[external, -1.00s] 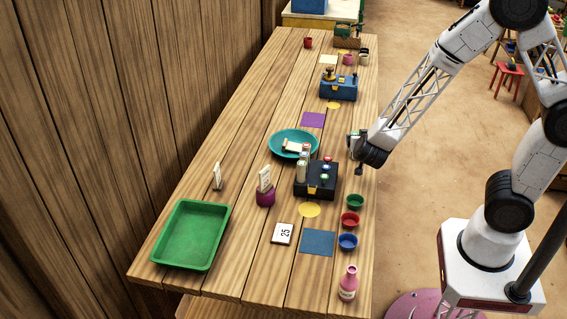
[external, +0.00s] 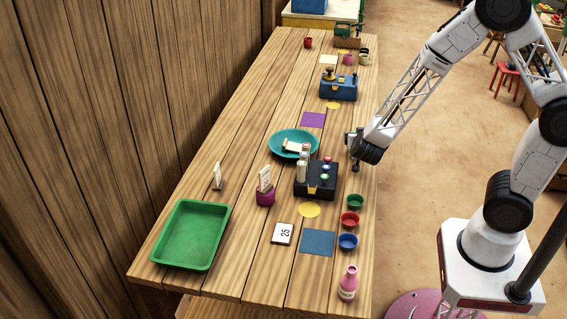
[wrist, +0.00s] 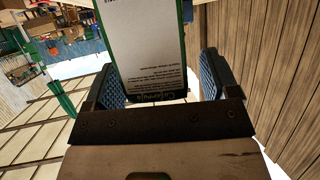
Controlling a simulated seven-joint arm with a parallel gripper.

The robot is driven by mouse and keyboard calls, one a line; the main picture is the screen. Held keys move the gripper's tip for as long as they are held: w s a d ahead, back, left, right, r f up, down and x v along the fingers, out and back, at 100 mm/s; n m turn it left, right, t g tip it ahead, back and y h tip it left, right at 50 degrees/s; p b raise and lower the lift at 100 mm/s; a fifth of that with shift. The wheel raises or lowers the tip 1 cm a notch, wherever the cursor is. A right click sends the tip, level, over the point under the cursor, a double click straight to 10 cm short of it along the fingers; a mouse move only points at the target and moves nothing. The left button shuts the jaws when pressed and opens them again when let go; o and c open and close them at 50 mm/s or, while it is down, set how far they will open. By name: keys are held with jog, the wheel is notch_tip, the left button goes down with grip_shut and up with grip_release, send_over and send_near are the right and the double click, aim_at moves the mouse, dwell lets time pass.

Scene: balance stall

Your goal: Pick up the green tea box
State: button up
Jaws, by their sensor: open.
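A box with green edges and a white printed label (wrist: 155,45) stands between my fingers in the wrist view, with a dark band at its lower end. It looks like the green tea box. My gripper (wrist: 160,85) is open, one blue-padded finger on each side of it. The left finger is close to the box; a gap shows at the right finger. In the external view my gripper (external: 353,146) is over the table's right edge, right of the teal plate (external: 275,141); I cannot make out the box clearly there.
A black case (external: 313,190) with coloured knobs stands just below-left of my gripper. Green (external: 355,202), red (external: 350,219) and blue (external: 348,241) bowls line the right edge, with a pink bottle (external: 348,285). A green tray (external: 190,236) lies at the left front.

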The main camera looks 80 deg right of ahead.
jog(key=shift+d+f, duration=0.1)
jog(key=shift+d, duration=0.2)
dwell(0.4)
jog(key=c, duration=1)
jog(key=shift+r, duration=0.65)
notch_tip(320, 180, up, 2)
jog(key=shift+r, duration=0.1)
jog(key=s+a, duration=0.2)
jog(key=s, duration=0.2)
jog(key=s+a+r, duration=0.1)
jog(key=s+a, duration=0.2)
jog(key=s, duration=0.2)
jog(key=s+a, duration=0.3)
jog(key=s, duration=0.1)
jog(key=shift+s+a+r, duration=0.1)
jog(key=shift+s+r, duration=0.15)
jog(key=shift+r, duration=0.15)
jog(key=shift+f, duration=0.15)
